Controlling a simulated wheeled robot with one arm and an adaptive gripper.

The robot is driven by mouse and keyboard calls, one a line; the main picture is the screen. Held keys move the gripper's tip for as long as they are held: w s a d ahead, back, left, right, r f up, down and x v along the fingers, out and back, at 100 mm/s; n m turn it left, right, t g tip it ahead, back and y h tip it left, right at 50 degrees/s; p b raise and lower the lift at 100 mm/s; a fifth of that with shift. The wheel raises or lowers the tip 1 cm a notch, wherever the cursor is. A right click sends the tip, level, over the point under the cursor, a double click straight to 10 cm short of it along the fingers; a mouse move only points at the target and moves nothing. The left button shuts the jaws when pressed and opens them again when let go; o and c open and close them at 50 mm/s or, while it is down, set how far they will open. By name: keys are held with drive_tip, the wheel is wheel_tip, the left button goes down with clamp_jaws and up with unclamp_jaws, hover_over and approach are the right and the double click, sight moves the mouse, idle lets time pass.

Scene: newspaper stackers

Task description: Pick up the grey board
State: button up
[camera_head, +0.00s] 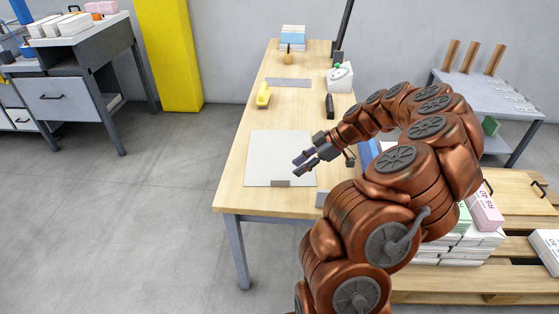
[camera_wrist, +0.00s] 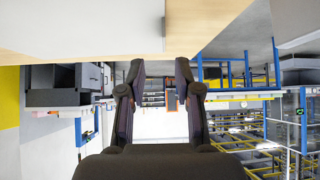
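A flat, light grey board (camera_head: 265,150) lies on the near part of the wooden table (camera_head: 232,192). A darker grey tab (camera_head: 281,183) sits at its front edge. My gripper (camera_head: 299,167) is over the board's right part, fingers pointing left, apart and empty. In the wrist view, my gripper (camera_wrist: 160,92) shows two separated fingers with nothing between them. The pale board (camera_wrist: 90,28) and its grey tab (camera_wrist: 178,27) fill the top of that view. A smaller, darker grey flat piece (camera_head: 289,83) lies farther back on the table.
A yellow object (camera_head: 263,95), a black object (camera_head: 329,106) and a white container (camera_head: 340,77) stand beyond the board. A paper stack (camera_head: 292,35) is at the far end. A pallet with paper bundles (camera_head: 470,240) is at the right. The floor left of the table is clear.

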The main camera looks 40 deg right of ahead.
drive_tip(key=x, duration=0.6)
drive_tip(key=shift+s+a+f, duration=0.15)
drive_tip(key=shift+a, duration=0.25)
drive_tip(key=shift+w+a+f, duration=0.2)
drive_tip(key=shift+w+f, duration=0.05)
drive_tip(key=shift+f, duration=0.1)
clamp_jaws()
